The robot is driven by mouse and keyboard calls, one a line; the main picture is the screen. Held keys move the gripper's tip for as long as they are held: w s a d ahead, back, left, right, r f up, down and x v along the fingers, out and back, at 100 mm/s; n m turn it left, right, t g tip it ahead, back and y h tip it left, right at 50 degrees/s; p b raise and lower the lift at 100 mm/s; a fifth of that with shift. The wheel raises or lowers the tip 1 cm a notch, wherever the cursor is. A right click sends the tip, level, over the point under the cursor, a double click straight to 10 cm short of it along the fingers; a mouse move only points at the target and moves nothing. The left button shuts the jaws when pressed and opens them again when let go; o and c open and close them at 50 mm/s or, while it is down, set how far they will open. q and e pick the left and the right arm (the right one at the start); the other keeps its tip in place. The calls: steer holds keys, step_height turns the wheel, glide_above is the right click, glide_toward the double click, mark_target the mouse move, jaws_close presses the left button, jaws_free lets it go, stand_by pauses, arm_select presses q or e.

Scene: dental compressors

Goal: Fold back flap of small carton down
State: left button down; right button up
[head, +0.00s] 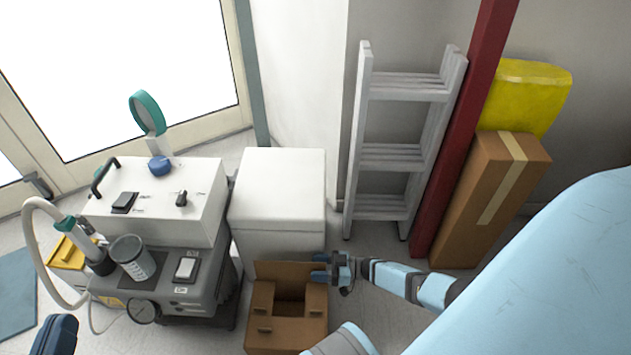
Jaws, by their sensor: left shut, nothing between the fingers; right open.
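The small carton (285,338) is an open brown box on the floor, at the bottom centre of the head view. Its back flap (285,271) stands up along the far side, in front of the white cabinet. Side flaps show left and right of the dark opening. My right gripper (320,267), with blue fingers, is open at the right end of the back flap. I cannot tell whether it touches the flap.
A white box-shaped cabinet (278,190) stands right behind the carton. A grey compressor unit (185,290) with a hose and gauge is on the left. A white ladder (402,155), a red post (465,130) and a tall taped carton (468,230) stand at the right.

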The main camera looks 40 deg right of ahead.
arm_select(q)
steer(key=shift+w, duration=0.1)
arm_select(e)
steer(key=shift+w+a, duration=0.35)
steer(key=shift+a, duration=0.05)
jaws_close()
